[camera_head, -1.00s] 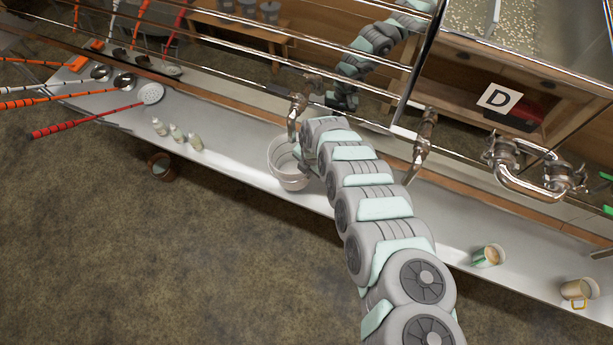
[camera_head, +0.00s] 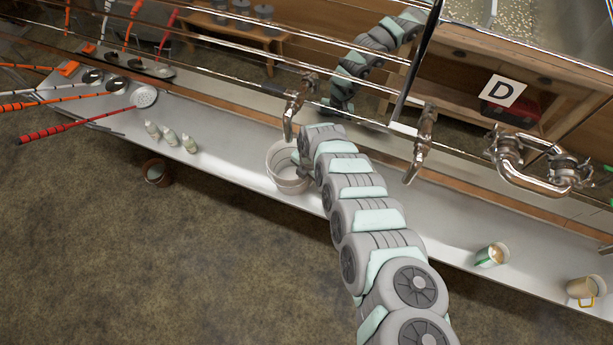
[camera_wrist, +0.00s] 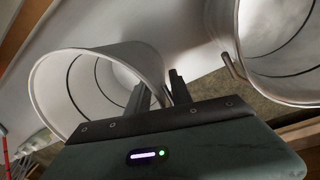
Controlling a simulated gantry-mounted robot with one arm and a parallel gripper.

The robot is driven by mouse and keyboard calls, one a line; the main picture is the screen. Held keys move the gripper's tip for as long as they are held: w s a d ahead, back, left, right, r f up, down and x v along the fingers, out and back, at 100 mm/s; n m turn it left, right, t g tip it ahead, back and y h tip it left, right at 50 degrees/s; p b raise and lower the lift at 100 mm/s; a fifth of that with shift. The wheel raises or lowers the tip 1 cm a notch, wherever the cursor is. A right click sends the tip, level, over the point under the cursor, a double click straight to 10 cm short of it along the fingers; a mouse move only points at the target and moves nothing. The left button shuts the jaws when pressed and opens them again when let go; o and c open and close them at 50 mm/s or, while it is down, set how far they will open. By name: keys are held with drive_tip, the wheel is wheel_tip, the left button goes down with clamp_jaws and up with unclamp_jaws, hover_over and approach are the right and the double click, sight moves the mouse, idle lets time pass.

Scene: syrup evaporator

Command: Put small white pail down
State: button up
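The small white pail (camera_head: 287,177) is at the metal shelf, left of my arm's end in the head view. It looks roughly upright, but contact under its base is hard to make out. In the wrist view, the pail (camera_wrist: 75,75) is at the left with its mouth toward the camera. My gripper (camera_wrist: 161,80) straddles its rim, one dark finger inside and one outside. A second white, round-mouthed vessel (camera_wrist: 275,30) is at the wrist view's right. The head view hides my fingertips.
Several small bottles (camera_head: 170,137) stand left on the shelf (camera_head: 222,148), near long-handled ladles (camera_head: 75,125). Two mugs (camera_head: 491,255) (camera_head: 583,290) stand right. Metal taps (camera_head: 292,112) (camera_head: 420,150) and rails hang close above. A brown pot (camera_head: 157,172) is by the shelf's front edge.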

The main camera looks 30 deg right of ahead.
wheel_tip(320, 180, up, 12)
drive_tip(key=s+p, duration=0.1)
drive_tip(key=shift+s+d, duration=0.15)
drive_tip(key=shift+d, duration=0.05)
idle(0.7)
drive_tip(key=shift+r, duration=0.1)
idle(1.0)
